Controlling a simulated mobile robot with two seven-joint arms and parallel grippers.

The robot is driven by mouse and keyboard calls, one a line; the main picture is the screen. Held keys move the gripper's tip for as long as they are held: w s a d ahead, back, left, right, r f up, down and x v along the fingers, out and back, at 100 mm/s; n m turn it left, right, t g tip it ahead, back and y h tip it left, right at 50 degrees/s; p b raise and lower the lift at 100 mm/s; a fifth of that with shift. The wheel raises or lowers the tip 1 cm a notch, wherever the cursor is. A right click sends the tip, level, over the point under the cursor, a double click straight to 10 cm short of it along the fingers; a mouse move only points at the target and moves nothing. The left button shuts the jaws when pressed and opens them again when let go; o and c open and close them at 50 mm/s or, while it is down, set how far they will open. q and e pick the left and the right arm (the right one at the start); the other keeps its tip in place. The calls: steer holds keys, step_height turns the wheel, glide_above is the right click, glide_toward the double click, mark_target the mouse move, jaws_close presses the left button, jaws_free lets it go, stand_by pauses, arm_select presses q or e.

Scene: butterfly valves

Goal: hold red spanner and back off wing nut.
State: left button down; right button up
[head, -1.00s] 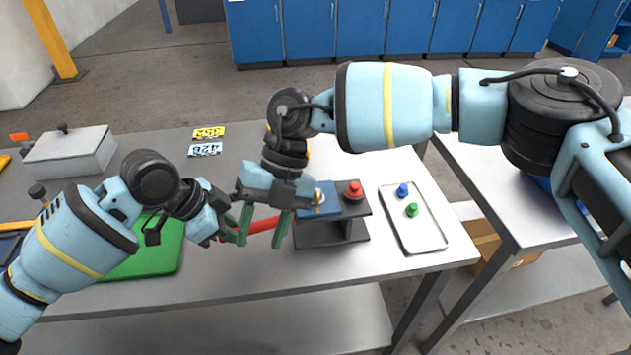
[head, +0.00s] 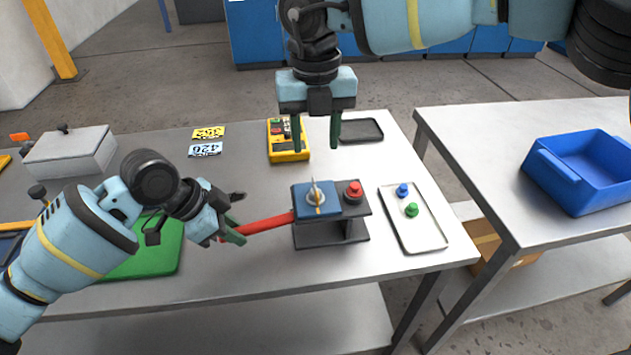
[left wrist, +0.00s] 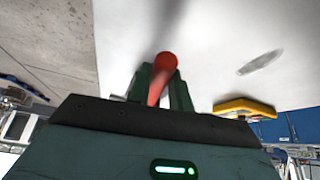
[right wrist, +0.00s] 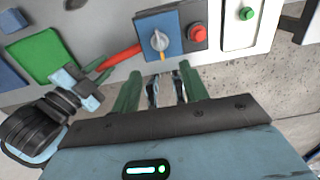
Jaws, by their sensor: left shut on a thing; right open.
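The red spanner (head: 268,224) reaches from my left gripper (head: 236,228) to the left side of the blue-topped block (head: 307,206). My left gripper is shut on the spanner's left end; the left wrist view shows the red shaft (left wrist: 161,76) between the fingers. The spanner's far end is hidden at the block. The pale wing nut (head: 316,193) stands upright on the blue top and also shows in the right wrist view (right wrist: 159,41). My right gripper (head: 316,146) is open and empty, above and behind the block, apart from the nut.
A red button (head: 353,191) sits on the block right of the nut. A white tray (head: 420,234) with blue and green knobs lies to the right. A yellow meter (head: 289,154) and dark tray (head: 361,131) lie behind. A blue bin (head: 584,170) stands on the right table.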

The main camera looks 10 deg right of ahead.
mark_target(315, 188)
step_height(315, 188, down, 11)
steer(key=shift+r, duration=0.1)
stand_by(0.3)
